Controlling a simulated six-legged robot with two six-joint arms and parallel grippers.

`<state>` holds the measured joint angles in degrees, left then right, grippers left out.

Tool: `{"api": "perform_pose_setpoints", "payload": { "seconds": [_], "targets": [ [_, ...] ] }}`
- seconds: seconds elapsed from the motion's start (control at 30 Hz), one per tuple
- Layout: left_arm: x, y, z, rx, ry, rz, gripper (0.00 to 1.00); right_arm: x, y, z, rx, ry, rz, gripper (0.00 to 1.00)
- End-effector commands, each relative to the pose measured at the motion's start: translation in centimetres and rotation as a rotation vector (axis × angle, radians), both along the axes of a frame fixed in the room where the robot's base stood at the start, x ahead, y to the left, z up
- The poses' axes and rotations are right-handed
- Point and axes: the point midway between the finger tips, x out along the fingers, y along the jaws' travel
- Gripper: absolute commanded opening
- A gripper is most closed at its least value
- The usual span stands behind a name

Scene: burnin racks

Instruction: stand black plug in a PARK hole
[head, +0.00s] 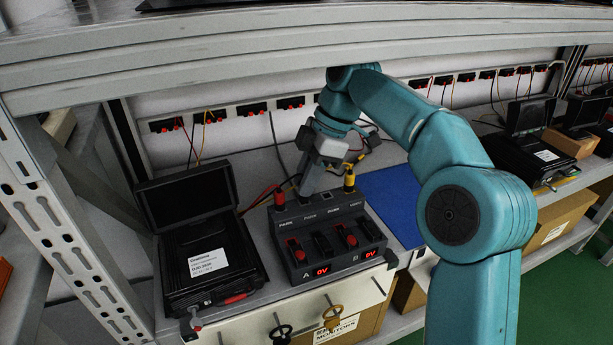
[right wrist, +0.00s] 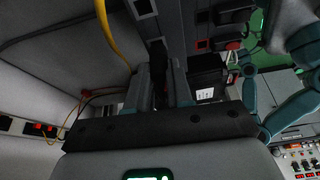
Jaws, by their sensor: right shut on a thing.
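My right gripper (head: 308,190) reaches down over the back row of the dark grey box (head: 325,218), which has PARK labels on its top. In the right wrist view the two fingers (right wrist: 160,82) are shut on the dark body of the black plug (right wrist: 158,60). The fingers hide the plug in the head view, and I cannot tell if its tip is inside a hole or just above it. A red plug (head: 279,197) stands upright at the box's left back corner. A yellow plug (head: 349,180) stands upright to the right of the gripper. My left gripper is out of view.
An open black case (head: 212,270) stands left of the box. A blue mat (head: 391,203) lies to the right. Red, black and yellow cables run behind the box. A wall strip of sockets (head: 250,109) is at the back, and a shelf beam (head: 240,50) hangs above.

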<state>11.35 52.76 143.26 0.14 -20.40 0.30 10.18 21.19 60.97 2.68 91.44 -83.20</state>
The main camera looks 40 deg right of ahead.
Motion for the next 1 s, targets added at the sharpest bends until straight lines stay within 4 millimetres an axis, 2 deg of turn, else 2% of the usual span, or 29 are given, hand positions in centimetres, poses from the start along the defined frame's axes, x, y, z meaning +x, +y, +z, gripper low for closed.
{"api": "perform_pose_setpoints", "payload": {
  "seconds": [0.77,0.8,0.83,0.87,1.0],
  "targets": [
    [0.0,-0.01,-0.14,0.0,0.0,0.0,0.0,-0.02,0.01,-0.64,0.001,-0.001,0.0,0.01],
    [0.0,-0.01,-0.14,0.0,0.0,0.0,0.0,-0.02,0.01,-0.64,0.001,-0.001,0.0,0.34],
    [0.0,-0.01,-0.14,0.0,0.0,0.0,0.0,-0.02,0.01,-0.64,0.001,-0.001,0.0,0.43],
    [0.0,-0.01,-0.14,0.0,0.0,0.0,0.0,-0.02,0.01,-0.64,0.001,-0.001,0.0,0.51],
    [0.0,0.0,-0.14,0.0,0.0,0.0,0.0,-0.01,0.01,-0.65,0.0,-0.001,0.0,0.51]
  ]
}}
